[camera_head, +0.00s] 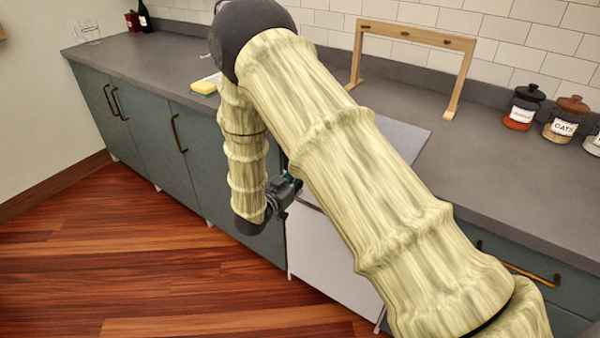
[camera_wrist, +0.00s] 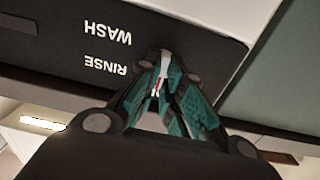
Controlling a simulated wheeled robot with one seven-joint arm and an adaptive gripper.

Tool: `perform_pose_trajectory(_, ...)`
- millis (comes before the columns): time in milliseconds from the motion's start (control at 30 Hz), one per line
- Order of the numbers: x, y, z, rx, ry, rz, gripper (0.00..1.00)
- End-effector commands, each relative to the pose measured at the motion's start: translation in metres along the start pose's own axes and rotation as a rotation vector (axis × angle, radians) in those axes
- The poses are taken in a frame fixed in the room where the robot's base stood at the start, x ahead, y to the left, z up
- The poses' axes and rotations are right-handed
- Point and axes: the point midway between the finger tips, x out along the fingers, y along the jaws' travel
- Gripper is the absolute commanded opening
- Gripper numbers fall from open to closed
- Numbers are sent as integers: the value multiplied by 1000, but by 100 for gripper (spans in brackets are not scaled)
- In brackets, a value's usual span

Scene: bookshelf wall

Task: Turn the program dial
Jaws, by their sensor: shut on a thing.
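The dark control panel (camera_wrist: 60,55) with the words WASH and RINSE fills the upper left of the wrist view, shown upside down. The dial (camera_wrist: 162,66) is mostly hidden between my fingers; a light strip and a small red mark show there. My gripper (camera_wrist: 160,78) has its teal fingertips closed together on the dial at the panel's right part. In the head view the white appliance (camera_head: 335,255) stands in the cabinet row, and my gripper (camera_head: 289,183) is at its upper left front edge. My arm hides most of the panel there.
The grey counter (camera_head: 165,58) runs above teal cabinets (camera_head: 150,125) with bar handles. A yellow sponge (camera_head: 204,87), a wooden frame (camera_head: 415,38) and several labelled jars (camera_head: 522,107) stand on it. The wooden floor (camera_head: 130,260) at left is clear.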

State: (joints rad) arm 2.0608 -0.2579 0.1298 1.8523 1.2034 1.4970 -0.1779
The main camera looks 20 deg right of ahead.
Motion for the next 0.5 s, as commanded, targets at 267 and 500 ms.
perform_pose_trajectory(267,-1,0,2,-16,-2,0,0)
perform_pose_trajectory(500,-1,0,2,-16,-2,0,12)
